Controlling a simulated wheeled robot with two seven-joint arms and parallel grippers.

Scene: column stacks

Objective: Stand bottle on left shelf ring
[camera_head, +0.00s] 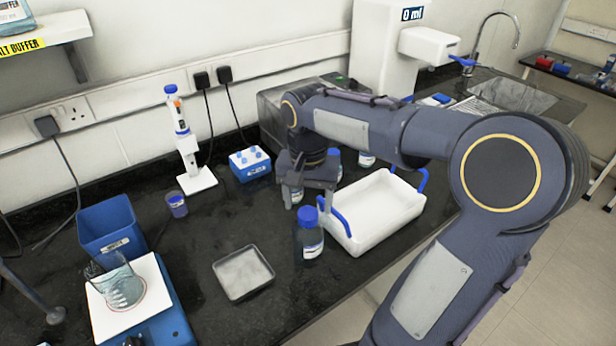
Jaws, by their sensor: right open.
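A blue-capped bottle (308,240) stands upright on the black bench, left of a white tray. More bottles stand behind it: one (335,160) beside my right gripper, one (366,158) further right, and one partly hidden below the gripper. My right gripper (303,190) points down among these bottles, behind the front bottle. It is open; its fingertips are hard to make out. The left shelf (45,36) is on the wall at the top left, with a yellow buffer label and a bottle (14,16) on it, cut by the frame edge. No ring shows clearly. My left gripper is out of view.
The white tray (385,226) with blue handles is right of the front bottle. A small grey tray (243,272), a blue rack (250,163), a pipette stand (197,180), a blue bin (110,230) and a beaker (118,287) on a scale (150,318) occupy the bench.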

